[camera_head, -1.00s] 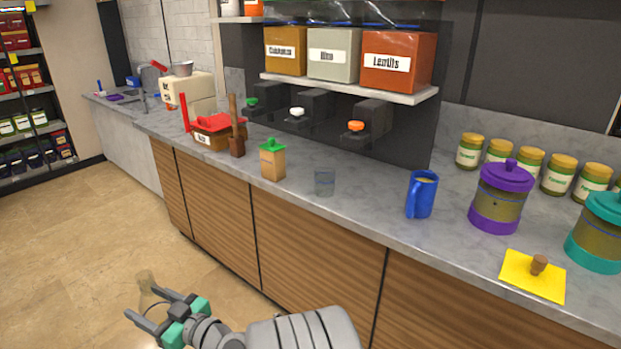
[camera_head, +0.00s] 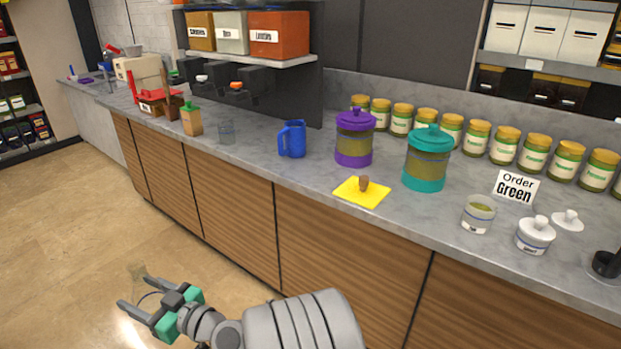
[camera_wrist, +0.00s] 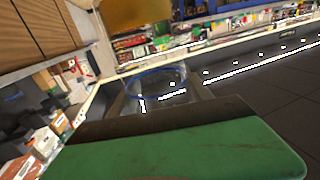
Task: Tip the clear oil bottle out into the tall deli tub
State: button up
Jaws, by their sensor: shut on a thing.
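My gripper (camera_head: 141,296) is shut on the clear oil bottle (camera_head: 139,273), out over the floor in front of the counter. The bottle stands nearly upright, its lower part hidden by the fingers. In the wrist view a clear round shape with a blue ring (camera_wrist: 157,76), apparently the bottle, shows beyond the gripper's dark and green parts. A clear tub with a white label and yellowish-green contents (camera_head: 479,214) stands open on the counter at right, far from my gripper. A small clear cup (camera_head: 226,132) stands further left. I cannot tell which is the tall deli tub.
The counter (camera_head: 405,222) also holds a blue mug (camera_head: 292,139), purple-lidded (camera_head: 354,140) and teal-lidded (camera_head: 427,160) canisters, and a yellow sheet (camera_head: 361,192) with a brown knob. A white pot (camera_head: 535,236), a loose white lid (camera_head: 567,221) and an "Order Green" sign (camera_head: 515,188) are at right.

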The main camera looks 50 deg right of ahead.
aim_at(479, 212)
jog(key=k, duration=0.35)
jog(key=z, duration=0.8)
